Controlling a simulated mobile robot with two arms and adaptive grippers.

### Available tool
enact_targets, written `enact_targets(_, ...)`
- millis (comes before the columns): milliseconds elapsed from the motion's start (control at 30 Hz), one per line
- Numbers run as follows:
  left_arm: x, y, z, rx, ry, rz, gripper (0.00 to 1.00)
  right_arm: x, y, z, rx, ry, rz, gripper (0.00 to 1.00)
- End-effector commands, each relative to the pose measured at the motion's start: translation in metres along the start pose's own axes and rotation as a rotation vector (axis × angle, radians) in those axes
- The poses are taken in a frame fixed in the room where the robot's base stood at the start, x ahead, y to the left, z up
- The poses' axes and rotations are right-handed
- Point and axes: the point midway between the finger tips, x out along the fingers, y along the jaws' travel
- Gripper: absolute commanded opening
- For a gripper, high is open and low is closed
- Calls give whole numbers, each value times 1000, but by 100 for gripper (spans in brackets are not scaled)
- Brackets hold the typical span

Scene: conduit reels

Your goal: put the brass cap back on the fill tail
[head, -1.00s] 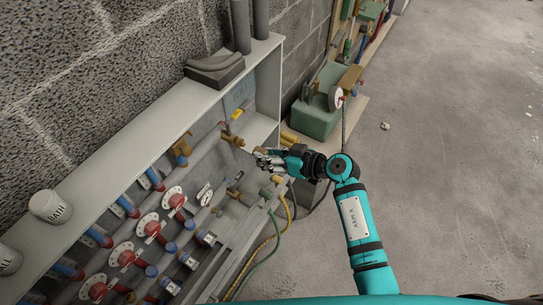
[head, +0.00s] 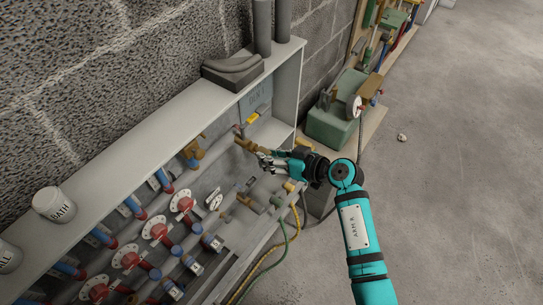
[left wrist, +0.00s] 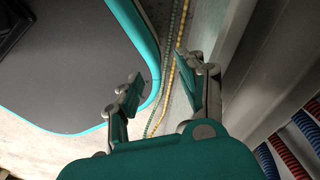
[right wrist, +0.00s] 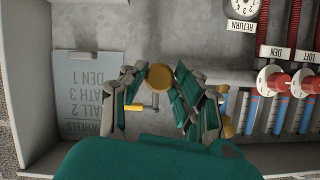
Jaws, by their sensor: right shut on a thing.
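My right gripper (head: 264,157) is inside the right end of the open cabinet. In the right wrist view its fingertips close on a round brass cap (right wrist: 159,77), seen face on. The brass fill tail (head: 245,143) sticks out from the pipework just left of these fingertips, below a yellow lever (head: 252,118). The cap hides the tail in the right wrist view, so I cannot tell whether they touch. My left gripper (left wrist: 158,70) is open and empty, outside the cabinet, and shows only in the left wrist view.
The grey cabinet (head: 130,143) holds several red valves (head: 183,203) and blue-sleeved pipes left of the right gripper. Yellow and green hoses (head: 280,243) hang below. A green box (head: 333,122) stands beyond the cabinet's right end. The concrete floor at right is mostly clear.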

Motion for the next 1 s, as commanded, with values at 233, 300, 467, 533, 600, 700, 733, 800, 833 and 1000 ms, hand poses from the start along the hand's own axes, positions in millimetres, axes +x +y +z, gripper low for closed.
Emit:
enact_targets(233, -2, -2, 0, 1, 0, -2, 40, 0, 0, 0, 0, 0, -1, 0)
enact_targets(300, -3, -2, 0, 0, 1, -2, 40, 0, 0, -1, -1, -1, -3, 0)
enact_targets(467, -6, -2, -1, 0, 1, -2, 40, 0, 0, -1, -2, -3, -8, 0)
enact_targets(533, -8, -2, -1, 0, 1, -2, 40, 0, 0, -1, -4, -3, -10, 0)
enact_targets(600, -9, -2, -1, 0, 1, -2, 40, 0, 0, -1, -6, -4, -12, 0)
enact_targets(700, -11, -2, -2, 0, 1, -2, 40, 0, 0, 0, -7, -5, -15, 0)
enact_targets(733, -12, -2, -2, 0, 1, -2, 40, 0, 0, 0, -7, -5, -15, 0)
enact_targets(800, -13, -2, -2, 0, 1, -2, 40, 0, 0, 0, -7, -6, -18, 0)
enact_targets(833, -14, -2, -2, 0, 1, -2, 40, 0, 0, 0, -7, -6, -19, 0)
enact_targets(1000, -14, -2, -2, 0, 1, -2, 40, 0, 0, 0, -9, -6, -20, 0)
